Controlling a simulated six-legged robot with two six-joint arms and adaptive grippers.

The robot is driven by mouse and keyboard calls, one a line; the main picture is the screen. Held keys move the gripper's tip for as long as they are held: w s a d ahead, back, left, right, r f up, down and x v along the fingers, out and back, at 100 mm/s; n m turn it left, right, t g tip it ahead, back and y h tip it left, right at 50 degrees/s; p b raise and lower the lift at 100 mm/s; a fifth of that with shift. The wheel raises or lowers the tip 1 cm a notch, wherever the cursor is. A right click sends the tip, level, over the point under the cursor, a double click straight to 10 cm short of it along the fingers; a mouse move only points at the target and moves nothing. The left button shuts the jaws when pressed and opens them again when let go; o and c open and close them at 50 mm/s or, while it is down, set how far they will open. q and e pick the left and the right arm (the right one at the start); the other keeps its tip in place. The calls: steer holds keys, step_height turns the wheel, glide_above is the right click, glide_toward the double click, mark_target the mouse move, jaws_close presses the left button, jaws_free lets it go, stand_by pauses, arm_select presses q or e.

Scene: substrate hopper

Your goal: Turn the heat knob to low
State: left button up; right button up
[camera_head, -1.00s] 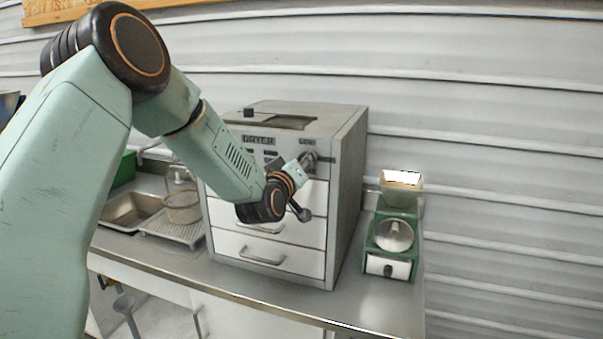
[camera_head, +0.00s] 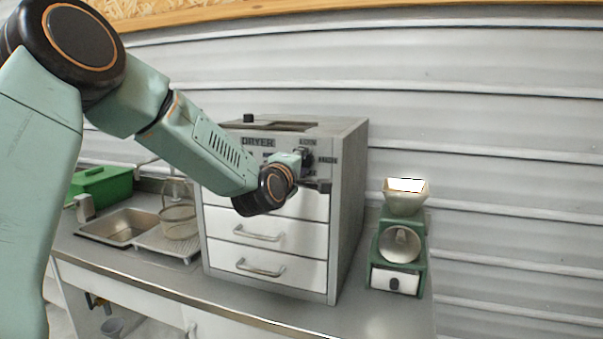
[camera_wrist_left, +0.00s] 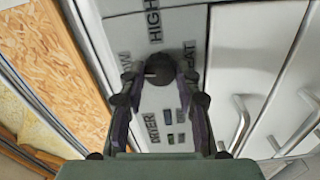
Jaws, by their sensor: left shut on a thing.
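The heat knob (camera_wrist_left: 159,68) is a round dark knob on the front panel of the dryer (camera_head: 345,215), at its upper right in the head view. In the left wrist view the words LOW, HIGH and HEAT stand around it, and a small pale mark shows on its left part. My left gripper (camera_head: 304,158) is at the panel and mostly covers the knob in the head view. In the left wrist view my left gripper (camera_wrist_left: 160,82) has its fingers on either side of the knob, shut on it. My right gripper is not in view.
Drawers with bar handles (camera_head: 262,234) lie below the panel. A green grinder (camera_head: 401,245) with a hopper stands to the right on the counter (camera_head: 360,315). A sink (camera_head: 120,225), a wire basket (camera_head: 179,215) and a green box (camera_head: 105,185) are to the left.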

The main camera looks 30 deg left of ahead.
arm_select(q)
steer(key=shift+f+n+b, duration=0.15)
steer(key=shift+n+b, duration=0.3)
steer(key=shift+n, duration=0.15)
steer(key=o, duration=1.2)
steer(key=shift+w+d, duration=0.15)
steer(key=shift+c, duration=0.2)
steer(key=v, duration=0.7)
steer(key=shift+s, duration=0.35)
